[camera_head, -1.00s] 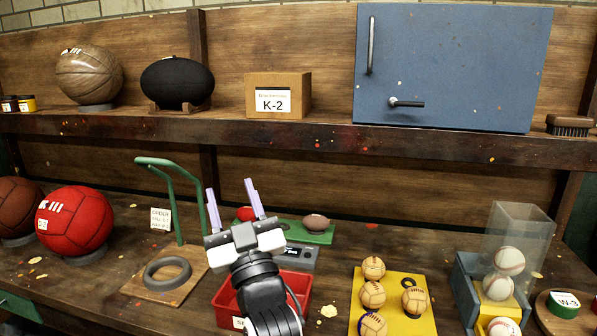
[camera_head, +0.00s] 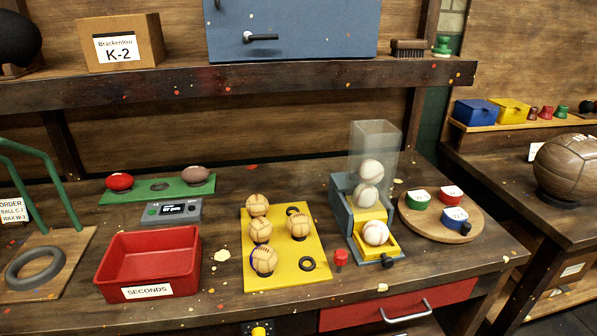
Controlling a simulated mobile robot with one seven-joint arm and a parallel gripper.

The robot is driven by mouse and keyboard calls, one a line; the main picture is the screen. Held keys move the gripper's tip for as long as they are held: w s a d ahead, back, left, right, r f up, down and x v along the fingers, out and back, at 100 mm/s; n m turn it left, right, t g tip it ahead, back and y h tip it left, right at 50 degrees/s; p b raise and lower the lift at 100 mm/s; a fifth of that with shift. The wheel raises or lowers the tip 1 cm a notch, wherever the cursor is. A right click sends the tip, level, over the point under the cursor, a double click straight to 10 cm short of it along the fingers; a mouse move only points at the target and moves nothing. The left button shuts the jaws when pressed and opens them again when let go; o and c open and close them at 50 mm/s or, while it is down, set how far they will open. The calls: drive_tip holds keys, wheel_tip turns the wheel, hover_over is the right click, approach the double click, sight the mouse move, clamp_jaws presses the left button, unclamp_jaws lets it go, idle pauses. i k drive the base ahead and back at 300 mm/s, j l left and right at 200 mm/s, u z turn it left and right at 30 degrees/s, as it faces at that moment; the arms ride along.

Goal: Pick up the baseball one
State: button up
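Three white baseballs with red stitching are in a blue-grey dispenser (camera_head: 345,205) with a clear upright chute (camera_head: 372,145). The upper baseball (camera_head: 371,171) and the middle baseball (camera_head: 367,195) are stacked in the chute. The lowest baseball (camera_head: 376,232) sits in the yellow tray (camera_head: 392,247) at the dispenser's front and is open to view from above. My gripper is not in view now.
A yellow board (camera_head: 285,265) with several small tan balls lies left of the dispenser. A red knob (camera_head: 341,258) stands between them. A round wooden board (camera_head: 438,222) with three labelled tins is to the right. A red SECONDS bin (camera_head: 150,262) is at left.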

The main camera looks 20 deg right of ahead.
sight(375, 233)
drive_tip(key=z, duration=1.1)
